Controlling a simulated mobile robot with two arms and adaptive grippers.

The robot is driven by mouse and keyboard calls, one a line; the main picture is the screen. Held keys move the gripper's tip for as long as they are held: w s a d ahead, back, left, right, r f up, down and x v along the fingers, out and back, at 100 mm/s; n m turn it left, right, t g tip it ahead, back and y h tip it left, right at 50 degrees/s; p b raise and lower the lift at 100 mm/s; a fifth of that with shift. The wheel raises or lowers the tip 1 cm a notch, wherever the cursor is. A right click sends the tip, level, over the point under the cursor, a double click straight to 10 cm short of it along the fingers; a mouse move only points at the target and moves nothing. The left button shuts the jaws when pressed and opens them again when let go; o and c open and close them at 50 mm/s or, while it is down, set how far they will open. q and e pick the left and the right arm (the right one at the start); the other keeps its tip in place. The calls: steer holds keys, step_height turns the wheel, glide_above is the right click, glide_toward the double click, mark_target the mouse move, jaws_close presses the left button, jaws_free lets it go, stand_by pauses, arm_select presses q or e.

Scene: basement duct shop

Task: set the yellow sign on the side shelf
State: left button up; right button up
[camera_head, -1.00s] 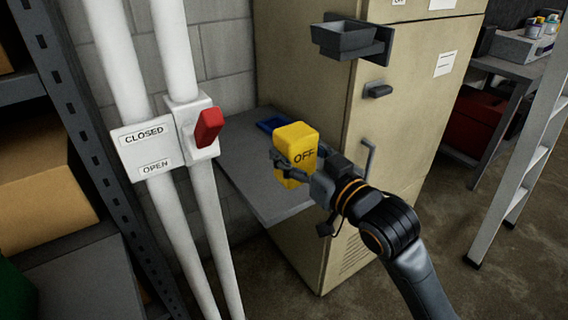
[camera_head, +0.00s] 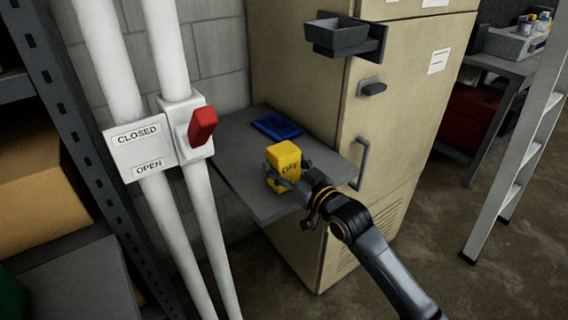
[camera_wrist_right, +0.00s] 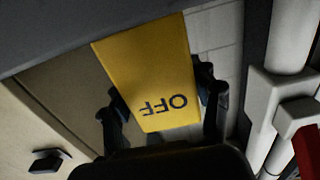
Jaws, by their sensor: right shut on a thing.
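The yellow sign (camera_head: 285,160) is a block marked OFF, standing about upright over the grey side shelf (camera_head: 232,150). I cannot tell whether its bottom touches the shelf. My right gripper (camera_head: 288,176) is shut on the sign, one finger on each side. In the right wrist view the sign (camera_wrist_right: 150,75) is seen upside down between the fingers of the gripper (camera_wrist_right: 165,110). My left gripper is not in view.
A blue tray (camera_head: 277,127) lies at the back of the shelf. The beige cabinet (camera_head: 330,200) stands right beside the shelf. White pipes with a red lever (camera_head: 202,126) stand left of it. A ladder (camera_head: 515,170) is at the right.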

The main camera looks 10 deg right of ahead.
steer(key=o, duration=1.2)
steer(key=shift+f, duration=0.1)
steer(key=shift+s, duration=0.1)
steer(key=v, duration=1.1)
steer(key=shift+s+d+b, duration=0.15)
steer(key=shift+s+b, duration=0.25)
steer(key=shift+b, duration=0.05)
